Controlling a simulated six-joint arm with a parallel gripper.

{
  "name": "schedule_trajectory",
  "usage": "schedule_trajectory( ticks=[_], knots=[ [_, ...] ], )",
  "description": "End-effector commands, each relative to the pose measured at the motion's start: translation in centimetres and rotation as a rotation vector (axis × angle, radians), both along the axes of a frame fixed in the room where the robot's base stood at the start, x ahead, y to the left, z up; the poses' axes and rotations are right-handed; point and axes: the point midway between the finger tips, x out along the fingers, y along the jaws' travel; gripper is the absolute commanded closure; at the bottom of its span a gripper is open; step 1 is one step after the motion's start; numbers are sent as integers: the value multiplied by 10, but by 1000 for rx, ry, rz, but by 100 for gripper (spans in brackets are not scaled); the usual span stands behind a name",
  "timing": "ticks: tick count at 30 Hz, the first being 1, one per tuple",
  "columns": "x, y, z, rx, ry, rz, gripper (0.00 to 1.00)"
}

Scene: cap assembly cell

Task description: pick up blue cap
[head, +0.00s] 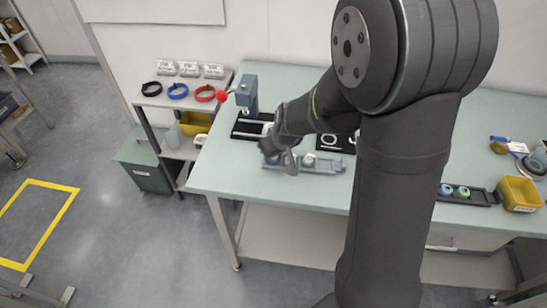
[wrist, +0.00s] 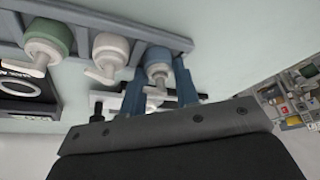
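The blue cap (wrist: 158,62) sits in the grey rack (wrist: 90,22) at its right end in the wrist view, with its pale spout pointing toward me. A white cap (wrist: 109,52) and a green cap (wrist: 46,42) stand to its left in the same rack. My gripper (wrist: 160,78) has its two blue fingers on either side of the blue cap, apart from each other, and appears open around it. In the head view my gripper (head: 285,162) is over the left end of the rack (head: 328,165) and hides the blue cap there.
A blue-grey press (head: 247,95) stands on the table behind my gripper. A dark tray (head: 470,196) with more caps and a yellow bin (head: 520,193) are at the right. A shelf (head: 183,100) with coloured rings stands left of the table. The table's front left is clear.

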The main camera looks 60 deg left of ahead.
Motion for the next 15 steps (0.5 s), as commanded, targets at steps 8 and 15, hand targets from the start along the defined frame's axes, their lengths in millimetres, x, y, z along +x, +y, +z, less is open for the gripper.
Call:
schedule_trajectory(
  ticks=[8,15],
  knots=[
    [0,0,0,0,0,0,81],
    [0,0,8,2,0,0,81]
  ],
)
